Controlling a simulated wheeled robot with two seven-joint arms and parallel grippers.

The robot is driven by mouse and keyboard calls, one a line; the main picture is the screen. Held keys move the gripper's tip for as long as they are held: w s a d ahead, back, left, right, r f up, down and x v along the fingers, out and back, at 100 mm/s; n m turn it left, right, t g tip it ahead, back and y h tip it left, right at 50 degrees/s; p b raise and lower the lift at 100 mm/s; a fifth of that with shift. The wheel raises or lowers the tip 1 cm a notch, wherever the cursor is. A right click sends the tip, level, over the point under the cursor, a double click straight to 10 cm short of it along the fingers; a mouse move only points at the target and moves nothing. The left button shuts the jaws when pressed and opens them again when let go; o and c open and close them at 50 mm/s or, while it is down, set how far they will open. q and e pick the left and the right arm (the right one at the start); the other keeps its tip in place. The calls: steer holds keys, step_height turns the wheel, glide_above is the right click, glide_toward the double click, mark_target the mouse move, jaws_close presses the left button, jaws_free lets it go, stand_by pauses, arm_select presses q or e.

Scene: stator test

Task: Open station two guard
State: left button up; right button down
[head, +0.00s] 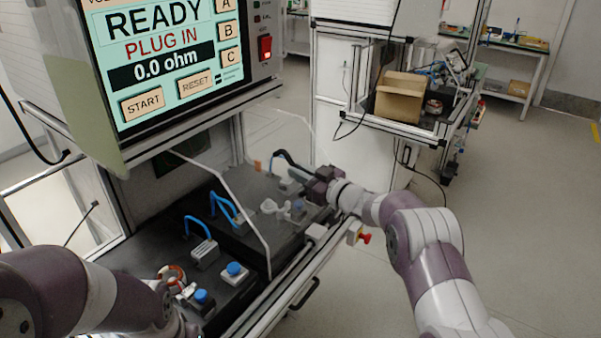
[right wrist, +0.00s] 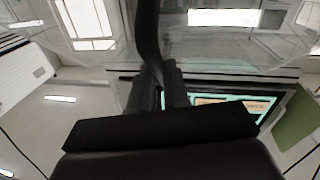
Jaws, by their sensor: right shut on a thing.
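The guard of station two looks like a clear panel with pale edges (head: 245,215) over the right part of the black bench; its exact tilt is hard to tell. A black curved handle (head: 286,157) is at its far right. My right gripper (head: 311,179) is at this handle, shut on it. In the right wrist view the black handle (right wrist: 148,40) runs up from between the fingers (right wrist: 158,88), with clear panel behind it.
A tester screen (head: 160,55) reading READY, PLUG IN hangs above the bench. Blue-button boxes (head: 235,272), blue clamp levers (head: 225,203) and an orange-white ring part (head: 172,275) are on the bench. A red emergency knob (head: 365,238) sticks out at the front edge. Floor at right is free.

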steer(key=shift+d, duration=0.1)
steer(key=c, duration=1.1)
jaws_free()
steer(key=shift+w, duration=0.1)
steer(key=shift+w+f, duration=0.15)
steer(key=shift+w, duration=0.1)
steer(key=shift+s+d, duration=0.1)
steer(key=shift+s, duration=0.1)
arm_select(q)
steer(key=shift+w+f+b, duration=0.2)
steer(key=shift+f+b, duration=0.9)
arm_select(e)
steer(key=v, duration=1.2)
steer(key=shift+s+d, duration=0.1)
steer(key=shift+d, duration=0.05)
